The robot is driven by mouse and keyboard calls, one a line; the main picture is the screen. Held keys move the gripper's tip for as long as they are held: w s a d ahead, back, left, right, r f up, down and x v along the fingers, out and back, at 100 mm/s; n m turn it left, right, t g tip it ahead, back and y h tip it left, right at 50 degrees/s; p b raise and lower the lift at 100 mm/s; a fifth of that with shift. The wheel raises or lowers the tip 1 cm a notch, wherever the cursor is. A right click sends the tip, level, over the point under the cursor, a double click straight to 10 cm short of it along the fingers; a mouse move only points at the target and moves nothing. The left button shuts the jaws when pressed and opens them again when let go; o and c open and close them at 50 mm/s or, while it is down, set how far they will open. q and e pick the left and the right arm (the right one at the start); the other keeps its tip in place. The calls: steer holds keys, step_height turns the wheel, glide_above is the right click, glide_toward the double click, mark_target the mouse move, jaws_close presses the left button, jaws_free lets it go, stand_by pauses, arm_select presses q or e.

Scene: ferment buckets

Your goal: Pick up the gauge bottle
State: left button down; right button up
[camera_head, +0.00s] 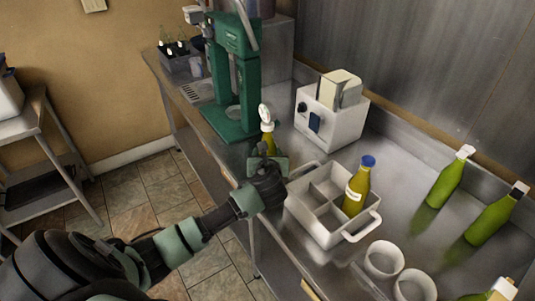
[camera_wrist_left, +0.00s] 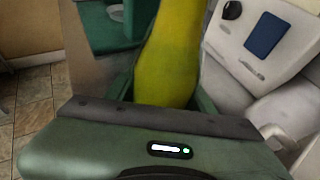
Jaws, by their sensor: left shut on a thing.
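The gauge bottle (camera_head: 268,138), yellow-green with a round white gauge on top, stands about upright between the green press and the white carrier in the head view. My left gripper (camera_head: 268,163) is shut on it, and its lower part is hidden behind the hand. In the left wrist view the bottle's yellow-green body (camera_wrist_left: 172,60) rises between the jaws of my left gripper (camera_wrist_left: 165,100). I cannot tell whether its base touches the counter. My right gripper is not in view.
A white divided carrier (camera_head: 310,222) holds a yellow bottle with a blue cap (camera_head: 357,187). The green press (camera_head: 237,85) and a white box device (camera_head: 331,115) stand behind. Green bottles (camera_head: 447,178) and white cups (camera_head: 384,260) are at right.

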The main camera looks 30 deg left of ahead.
arm_select(q)
step_height(320, 180, up, 20)
steer(key=p, duration=0.1)
stand_by(0.5)
steer(key=shift+r, duration=0.1)
